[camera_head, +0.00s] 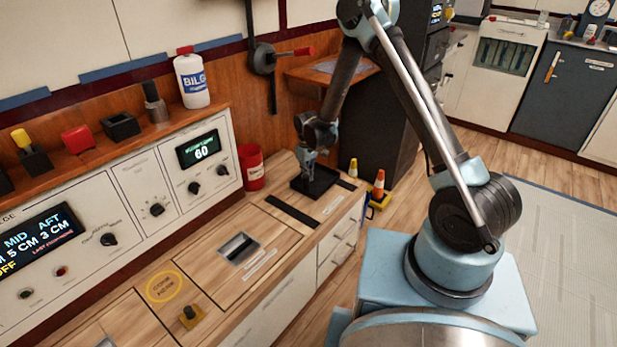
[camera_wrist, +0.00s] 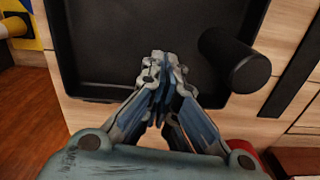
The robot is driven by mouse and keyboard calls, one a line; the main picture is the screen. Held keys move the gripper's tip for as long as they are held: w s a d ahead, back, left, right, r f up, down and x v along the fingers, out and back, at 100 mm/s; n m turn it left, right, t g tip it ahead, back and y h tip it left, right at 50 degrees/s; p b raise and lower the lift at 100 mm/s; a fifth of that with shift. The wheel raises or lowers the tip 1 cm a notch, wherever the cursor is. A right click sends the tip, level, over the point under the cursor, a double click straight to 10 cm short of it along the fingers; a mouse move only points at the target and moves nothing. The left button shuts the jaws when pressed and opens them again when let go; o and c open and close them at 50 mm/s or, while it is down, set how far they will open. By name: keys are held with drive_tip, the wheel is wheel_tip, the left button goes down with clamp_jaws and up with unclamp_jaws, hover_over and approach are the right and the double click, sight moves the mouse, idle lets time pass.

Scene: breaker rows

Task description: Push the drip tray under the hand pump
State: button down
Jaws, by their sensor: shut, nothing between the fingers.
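The drip tray is a shallow black square tray (camera_head: 323,184) at the far end of the wooden counter. It fills much of the wrist view (camera_wrist: 100,75). A dark upright cylinder (camera_wrist: 235,60) stands at its right side there; I cannot tell whether it is fixed to the tray. My gripper (camera_head: 308,168) is shut and empty, pointing down, with its fingertips (camera_wrist: 162,62) over the tray floor; contact cannot be told. The hand pump (camera_head: 262,58), dark with a red-ended lever, is on the wood-panelled wall behind, above and left of the tray. Its lower end is unclear.
A red can (camera_head: 253,168) stands left of the tray, close to my gripper. Black strips (camera_head: 292,211) lie on the counter beside the tray. Orange and yellow cones (camera_head: 378,186) stand beyond the counter's right edge. The nearer counter top has a hatch (camera_head: 239,249).

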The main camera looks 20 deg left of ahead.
sight(277, 163)
drive_tip(key=w+a, duration=0.3)
drive_tip(key=a, duration=0.3)
drive_tip(key=w+a, duration=0.3)
drive_tip(key=a, duration=0.3)
drive_tip(key=w+a, duration=0.3)
drive_tip(key=a, duration=0.3)
drive_tip(key=shift+w, duration=0.4)
drive_tip(key=shift+d, duration=0.1)
